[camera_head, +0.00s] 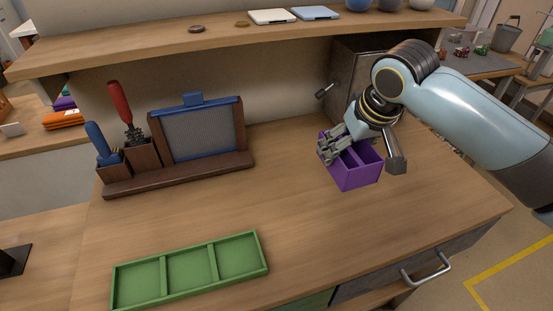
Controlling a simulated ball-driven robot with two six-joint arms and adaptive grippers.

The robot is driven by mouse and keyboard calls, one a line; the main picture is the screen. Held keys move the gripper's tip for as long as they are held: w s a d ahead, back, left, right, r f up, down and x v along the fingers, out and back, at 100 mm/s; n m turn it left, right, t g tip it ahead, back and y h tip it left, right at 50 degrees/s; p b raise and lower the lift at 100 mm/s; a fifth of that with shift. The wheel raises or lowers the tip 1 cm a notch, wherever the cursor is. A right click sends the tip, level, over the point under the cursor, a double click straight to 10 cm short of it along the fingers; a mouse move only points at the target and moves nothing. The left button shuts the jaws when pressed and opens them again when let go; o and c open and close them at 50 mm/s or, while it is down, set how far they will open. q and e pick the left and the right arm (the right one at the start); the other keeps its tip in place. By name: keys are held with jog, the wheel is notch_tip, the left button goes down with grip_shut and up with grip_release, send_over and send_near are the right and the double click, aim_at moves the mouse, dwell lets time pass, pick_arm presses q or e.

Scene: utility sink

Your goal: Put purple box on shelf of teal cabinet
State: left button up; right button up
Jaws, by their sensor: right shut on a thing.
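The purple box (362,178) is an open box with a divider. It appears at or just above the wooden counter, right of the middle; I cannot tell whether it touches the wood. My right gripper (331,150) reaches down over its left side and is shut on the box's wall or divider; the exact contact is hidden. A grey-brown cabinet (345,57) stands at the back of the counter, behind my right arm, which hides much of it. I see no clearly teal cabinet and cannot see a shelf inside this one. My left gripper is not in view.
A green three-compartment tray (190,272) lies at the counter's front. A dark wooden rack (180,176) with a blue-framed screen, red-handled brush and blue-handled tool stands back left. A wooden shelf (150,47) runs overhead. The middle of the counter is clear.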

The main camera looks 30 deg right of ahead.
jog(key=w+a+f, duration=0.1)
jog(key=w+f, duration=0.1)
jog(key=w, duration=0.1)
jog(key=w+a+f, duration=0.2)
jog(key=w, duration=0.1)
jog(key=w+a+f, duration=0.2)
jog(key=w, duration=0.1)
jog(key=shift+a, duration=0.25)
jog(key=shift+w+a+f, duration=0.1)
jog(key=shift+w+f, duration=0.1)
jog(key=shift+w, duration=0.05)
jog(key=shift+f, duration=0.25)
notch_tip(320, 180, down, 3)
jog(key=shift+f, duration=0.2)
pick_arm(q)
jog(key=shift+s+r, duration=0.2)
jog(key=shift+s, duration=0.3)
pick_arm(e)
jog(key=shift+f, duration=0.1)
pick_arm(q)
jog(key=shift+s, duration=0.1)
pick_arm(e)
jog(key=shift+f, duration=0.1)
jog(key=o, duration=1.2)
